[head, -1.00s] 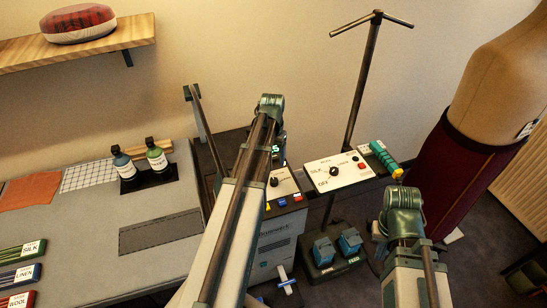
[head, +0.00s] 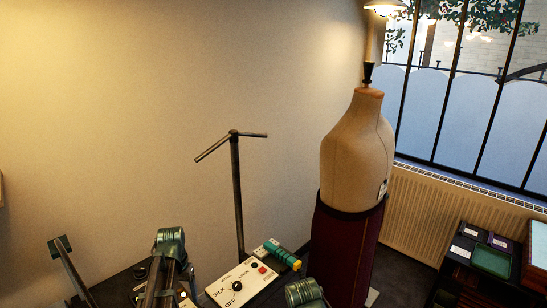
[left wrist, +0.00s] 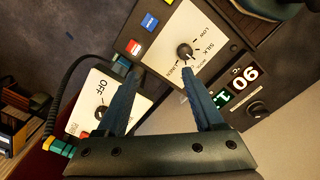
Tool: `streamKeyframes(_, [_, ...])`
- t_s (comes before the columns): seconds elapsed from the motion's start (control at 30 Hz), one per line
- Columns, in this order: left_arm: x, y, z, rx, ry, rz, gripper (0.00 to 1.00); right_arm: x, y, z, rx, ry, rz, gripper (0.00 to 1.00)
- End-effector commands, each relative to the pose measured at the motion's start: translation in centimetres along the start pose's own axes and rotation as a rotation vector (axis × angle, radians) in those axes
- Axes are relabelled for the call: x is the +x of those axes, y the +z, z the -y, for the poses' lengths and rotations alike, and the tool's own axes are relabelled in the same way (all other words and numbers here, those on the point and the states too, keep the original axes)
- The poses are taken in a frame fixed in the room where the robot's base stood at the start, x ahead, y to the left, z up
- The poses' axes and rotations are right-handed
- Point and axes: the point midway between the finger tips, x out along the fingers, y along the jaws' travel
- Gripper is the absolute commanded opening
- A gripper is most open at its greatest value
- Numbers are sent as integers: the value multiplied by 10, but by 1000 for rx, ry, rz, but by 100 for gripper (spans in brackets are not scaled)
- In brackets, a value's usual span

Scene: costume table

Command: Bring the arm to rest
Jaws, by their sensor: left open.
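In the left wrist view my left gripper (left wrist: 160,85) is open, its two dark blue fingers well apart with nothing held between them. Beyond the fingertips is a white panel (left wrist: 205,25) with a black knob (left wrist: 185,52), coloured buttons and a lit number display (left wrist: 243,80). I cannot tell how far the fingertips are from it. In the head view my left arm is low and left of centre, over the dark equipment; its fingers cannot be made out there. Part of my right arm shows at the bottom edge, its gripper out of view.
A second white panel (head: 248,284) marked OFF has a teal, yellow-tipped handle (head: 282,254) beside it. A T-topped stand (head: 237,190) rises behind. A dress form (head: 352,150) in a dark red skirt (head: 343,250) stands right of it. Drawers with trays (head: 487,262) are at far right.

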Motion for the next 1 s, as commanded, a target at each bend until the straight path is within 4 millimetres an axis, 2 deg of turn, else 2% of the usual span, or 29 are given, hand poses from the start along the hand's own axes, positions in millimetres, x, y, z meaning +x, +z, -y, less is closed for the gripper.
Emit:
streamKeyframes(0.03, [5,13,-30,36,-5,5,69,5,0,0,0,0,0,0])
streamKeyframes(0.2, [14,46,-109,130,-32,19,69,14,-1,1,1,0,0,0])
streamKeyframes(0.4, [24,97,-184,237,-66,29,69,23,-1,2,1,0,0,0])
streamKeyframes(0.5, [27,121,-211,281,-80,30,69,26,-2,2,1,0,0,0])
streamKeyframes(0.7, [31,152,-240,337,-101,31,69,31,-2,3,1,0,0,0])
streamKeyframes(1.0, [32,160,-248,352,-107,30,69,31,-2,3,1,0,0,0])
